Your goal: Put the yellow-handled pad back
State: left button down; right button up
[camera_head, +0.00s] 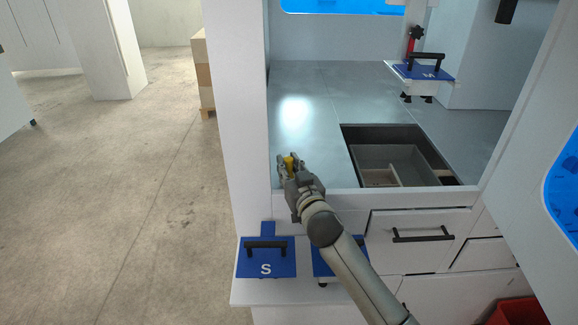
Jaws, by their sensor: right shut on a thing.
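My right gripper (288,160) is shut on a small yellow part (291,162), which looks like the handle of the yellow-handled pad. It is over the front left corner of the grey machine bed. The rest of the pad cannot be made out behind the fingers. A blue pad with a black handle and a white S (266,268) rests on the white front shelf (300,293). Beside it a second blue pad (325,262) is partly hidden by my right arm. My left gripper is not in view.
A blue plate with a black handle (424,73) is mounted on the machine head at the upper right. A recessed opening with a grey box (385,160) lies right of my gripper. The bed (310,85) behind is clear. Drawers (415,255) and a red bin (520,312) are lower right.

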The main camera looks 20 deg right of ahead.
jog(key=shift+f, duration=0.2)
jog(key=o, duration=0.9)
jog(key=shift+r, duration=0.1)
jog(key=shift+o, duration=0.2)
jog(key=shift+r, duration=0.1)
jog(key=shift+s+d+b, duration=0.15)
jog(key=shift+s+b, duration=0.35)
jog(key=shift+s, duration=3.25)
